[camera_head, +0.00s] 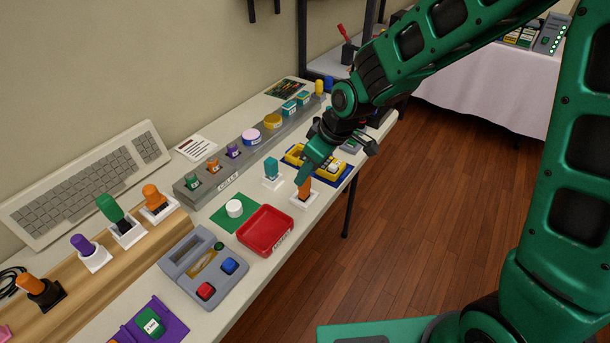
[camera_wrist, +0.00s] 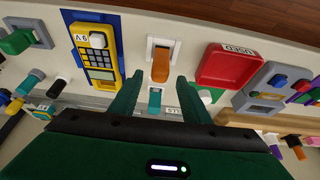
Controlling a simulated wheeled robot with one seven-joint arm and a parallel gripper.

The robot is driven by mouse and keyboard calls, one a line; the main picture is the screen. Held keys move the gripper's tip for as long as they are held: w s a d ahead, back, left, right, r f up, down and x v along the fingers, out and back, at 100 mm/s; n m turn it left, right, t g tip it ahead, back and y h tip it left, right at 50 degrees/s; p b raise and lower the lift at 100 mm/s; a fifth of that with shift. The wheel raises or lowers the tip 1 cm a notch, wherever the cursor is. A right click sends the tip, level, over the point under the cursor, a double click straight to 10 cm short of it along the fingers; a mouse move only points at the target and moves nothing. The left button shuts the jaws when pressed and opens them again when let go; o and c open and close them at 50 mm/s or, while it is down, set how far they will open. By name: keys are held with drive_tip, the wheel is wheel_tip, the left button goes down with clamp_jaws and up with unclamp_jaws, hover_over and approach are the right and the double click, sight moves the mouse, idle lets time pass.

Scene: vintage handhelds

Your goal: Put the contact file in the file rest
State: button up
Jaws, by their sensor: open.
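An orange-handled tool, which looks like the contact file (camera_head: 305,187), stands upright in a small white holder (camera_head: 301,204), perhaps the file rest, near the table's front edge. The wrist view shows the orange handle (camera_wrist: 161,65) and the white holder (camera_wrist: 152,43) just beyond my fingertips. My gripper (camera_head: 303,178) is open and points down at the orange handle; the wrist view shows its fingers (camera_wrist: 156,82) apart. A teal-handled tool (camera_head: 271,169) stands in a similar white holder to the left; it also appears between the fingers in the wrist view (camera_wrist: 154,98). No labels identify either tool.
A red tray (camera_head: 265,248) and a green mat with a white round piece (camera_head: 235,208) lie nearby. A grey cell rack (camera_head: 215,188) stands behind. Handled tools stand on a wooden rack (camera_head: 95,275).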

drive_tip(key=v, duration=0.8)
drive_tip(key=shift+d, duration=0.1)
drive_tip(key=s+d+r+m+h, duration=0.1)
drive_tip(key=s+d+m, duration=0.2)
drive_tip(key=d, duration=0.7)
drive_tip(key=s+d+r+m+h, duration=0.2)
drive_tip(key=s+d+m, duration=0.15)
drive_tip(key=d, duration=0.65)
drive_tip(key=s+d+m+g, duration=0.1)
drive_tip(key=s+d+m, duration=0.4)
drive_tip(key=s+d, duration=0.2)
drive_tip(key=s+d+m+g, duration=0.1)
drive_tip(key=s+d+m, duration=0.4)
drive_tip(key=s, duration=0.7)
drive_tip(key=shift+d+r+g, duration=0.2)
drive_tip(key=shift+d+g, duration=0.2)
drive_tip(key=shift+d, duration=0.5)
drive_tip(key=shift+s, duration=0.15)
